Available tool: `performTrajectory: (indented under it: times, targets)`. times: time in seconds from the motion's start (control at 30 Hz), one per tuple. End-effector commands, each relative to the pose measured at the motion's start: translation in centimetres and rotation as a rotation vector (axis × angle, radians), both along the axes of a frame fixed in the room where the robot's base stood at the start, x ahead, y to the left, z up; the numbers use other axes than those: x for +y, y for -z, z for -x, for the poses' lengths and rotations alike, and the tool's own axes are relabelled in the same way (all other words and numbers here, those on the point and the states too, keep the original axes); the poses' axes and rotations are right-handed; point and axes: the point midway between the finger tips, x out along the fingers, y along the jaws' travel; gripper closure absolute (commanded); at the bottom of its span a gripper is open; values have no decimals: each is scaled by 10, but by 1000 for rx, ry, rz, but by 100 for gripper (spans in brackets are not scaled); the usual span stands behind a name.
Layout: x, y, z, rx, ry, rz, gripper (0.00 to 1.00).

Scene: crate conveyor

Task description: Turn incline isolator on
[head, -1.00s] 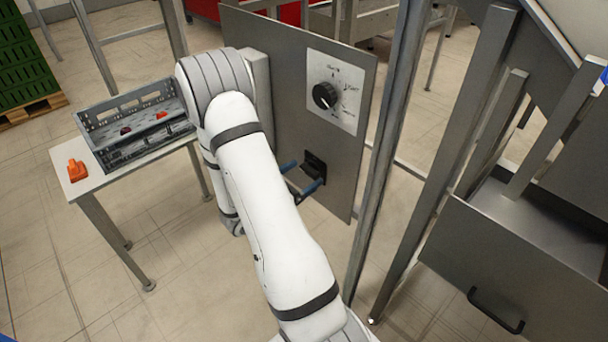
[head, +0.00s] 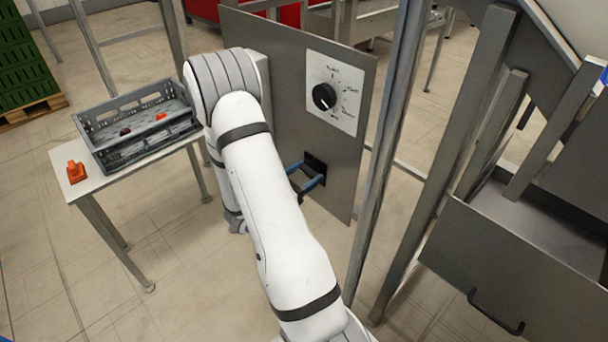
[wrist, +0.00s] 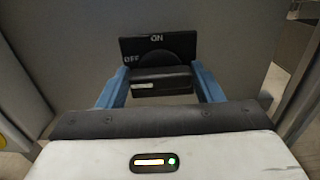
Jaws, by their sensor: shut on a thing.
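The incline isolator is a black plate (wrist: 157,47) on the grey panel, marked ON at the top and OFF at the left. Its dark bar handle (wrist: 162,82) lies level in the wrist view, with a pale mark at its left end, on the OFF side. My gripper (wrist: 162,88) has one blue finger at each end of the handle and is shut on it. In the head view the plate (head: 316,161) sits low on the panel, with my gripper (head: 305,179) up against it. My arm hides the panel's left part.
A dial (head: 325,97) on a pale plate is above the isolator on the panel (head: 285,62). A steel post (head: 378,190) stands right of the panel. A table (head: 62,158) at left holds a grey crate (head: 140,152) and an orange object (head: 76,172).

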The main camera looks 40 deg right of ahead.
Motion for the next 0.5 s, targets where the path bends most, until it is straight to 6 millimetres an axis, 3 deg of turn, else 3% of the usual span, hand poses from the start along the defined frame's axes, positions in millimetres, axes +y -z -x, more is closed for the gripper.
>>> performTrajectory:
  times: [0.27,0.5]
  targets:
    - [0,1,0,-30,-1,-2,63]
    - [0,3,0,-157,0,-12,63]
